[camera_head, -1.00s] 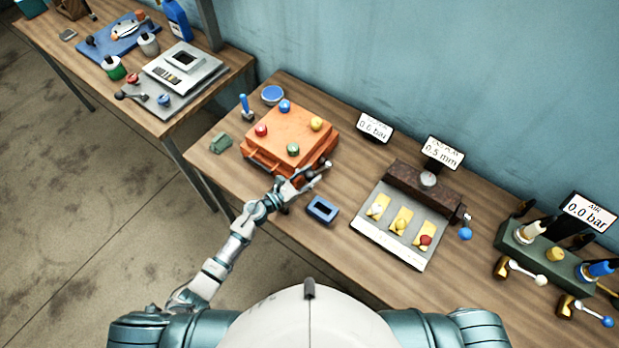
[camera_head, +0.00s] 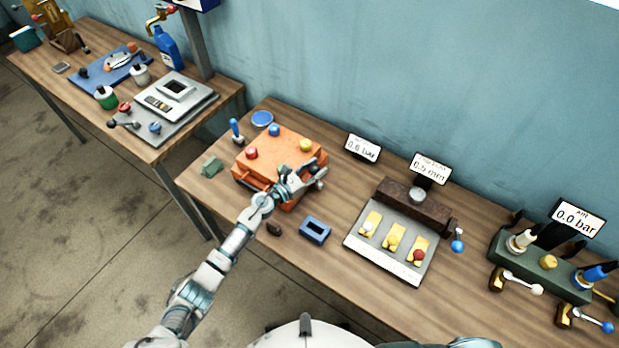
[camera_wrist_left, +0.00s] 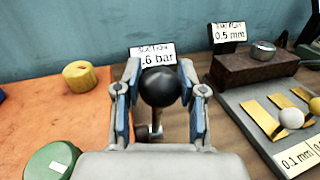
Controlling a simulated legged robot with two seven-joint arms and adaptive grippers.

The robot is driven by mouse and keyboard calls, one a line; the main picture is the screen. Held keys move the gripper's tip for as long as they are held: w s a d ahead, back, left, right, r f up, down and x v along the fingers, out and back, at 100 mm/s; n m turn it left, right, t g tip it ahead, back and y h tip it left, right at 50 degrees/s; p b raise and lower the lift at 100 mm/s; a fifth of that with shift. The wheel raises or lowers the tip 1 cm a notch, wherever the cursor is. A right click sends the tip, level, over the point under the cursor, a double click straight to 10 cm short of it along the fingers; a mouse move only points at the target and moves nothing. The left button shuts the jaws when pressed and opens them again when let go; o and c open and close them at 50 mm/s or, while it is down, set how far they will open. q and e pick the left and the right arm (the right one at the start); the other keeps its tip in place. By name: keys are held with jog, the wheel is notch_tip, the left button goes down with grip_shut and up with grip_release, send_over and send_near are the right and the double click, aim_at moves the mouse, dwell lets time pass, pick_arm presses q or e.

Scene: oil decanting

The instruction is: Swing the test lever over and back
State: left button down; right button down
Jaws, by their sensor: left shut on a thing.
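The orange block (camera_head: 268,158) stands on the bench with coloured knobs on top. At its right side is the test lever, whose black ball knob (camera_wrist_left: 163,86) shows in the left wrist view with a short metal stem below it. My left gripper (camera_head: 317,178) is shut on this knob, with a blue-padded finger on each side. In the head view the gripper covers the lever and the block's green knob; the green knob (camera_wrist_left: 50,163) shows in the left wrist view. My right gripper is in neither view.
A display (camera_head: 363,148) stands behind the lever; the wrist view reads ".6 bar". A blue frame (camera_head: 314,230) lies in front. A grey plate with yellow strips (camera_head: 384,267) is to the right. Bare bench lies between it and the block.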

pick_arm(q)
jog(key=shift+w+d+r+p, duration=0.2)
jog(key=shift+w+r+p, duration=0.15)
jog(key=shift+w, duration=0.1)
jog(key=shift+w+d+r+p, duration=0.15)
jog(key=shift+w+r+p, duration=0.05)
jog(key=shift+w+p, duration=0.2)
jog(key=shift+w+d+f+g+y+p, duration=0.35)
jog(key=shift+w+d+y+p, duration=0.3)
jog(key=shift+p, duration=0.3)
jog(key=shift+a+f, duration=0.1)
jog(key=shift+f, duration=0.05)
jog(key=c, duration=0.7)
grip_release()
jog(key=shift+a, duration=0.1)
jog(key=v, duration=1.2)
jog(key=shift+a+f, duration=0.1)
jog(key=shift+a, duration=0.1)
